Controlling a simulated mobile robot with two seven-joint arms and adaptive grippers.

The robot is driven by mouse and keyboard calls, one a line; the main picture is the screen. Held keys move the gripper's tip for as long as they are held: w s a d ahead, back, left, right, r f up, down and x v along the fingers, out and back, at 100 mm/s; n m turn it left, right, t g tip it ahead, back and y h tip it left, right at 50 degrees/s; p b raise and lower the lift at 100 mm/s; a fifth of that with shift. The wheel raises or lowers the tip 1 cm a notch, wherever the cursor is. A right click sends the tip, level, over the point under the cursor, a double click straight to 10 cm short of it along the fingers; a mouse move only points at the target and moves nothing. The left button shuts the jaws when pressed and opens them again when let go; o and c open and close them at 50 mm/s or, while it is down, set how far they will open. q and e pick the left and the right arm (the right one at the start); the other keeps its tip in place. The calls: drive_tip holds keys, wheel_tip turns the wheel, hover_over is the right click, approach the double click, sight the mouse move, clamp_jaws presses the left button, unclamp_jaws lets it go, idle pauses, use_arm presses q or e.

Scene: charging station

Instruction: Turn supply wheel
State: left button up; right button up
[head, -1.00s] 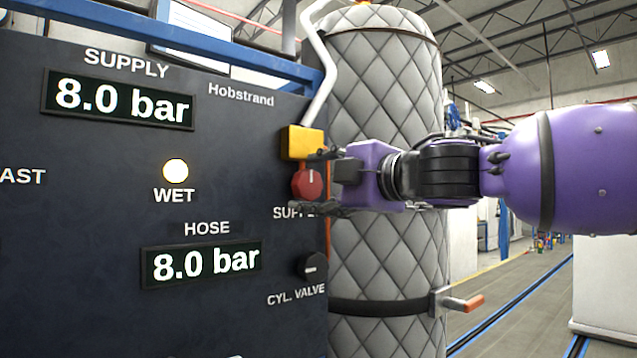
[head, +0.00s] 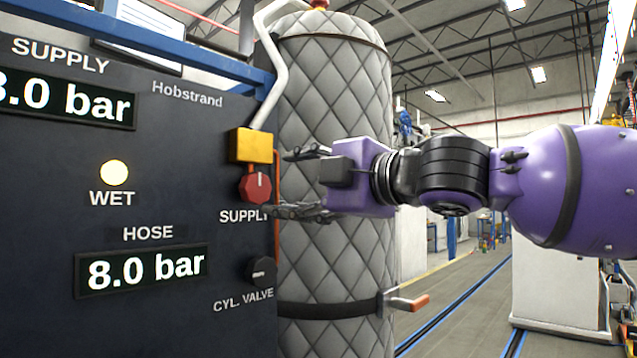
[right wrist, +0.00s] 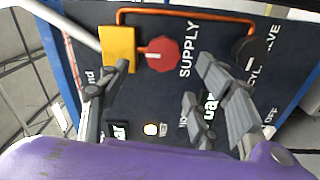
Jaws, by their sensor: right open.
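The red supply wheel (head: 256,187) is on the dark panel's right side, below a yellow block and above the SUPPLY label. Its white mark stands about upright in the head view. In the right wrist view the red wheel (right wrist: 162,54) lies ahead, beyond the fingers. My right gripper (head: 295,182) is open and empty, to the right of the wheel, its fingers pointing at the panel; a gap shows between wheel and palm. In the right wrist view its fingers (right wrist: 165,95) are spread apart. My left gripper is not in view.
The panel (head: 60,240) also carries a black cylinder valve knob (head: 262,271), a lit WET lamp (head: 114,173) and a HOSE display (head: 141,270) reading 8.0 bar. A quilted grey tank (head: 335,250) with an orange-tipped lever (head: 408,303) stands behind my right gripper. Open floor lies right.

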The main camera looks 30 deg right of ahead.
drive_tip(key=shift+v, duration=2.55)
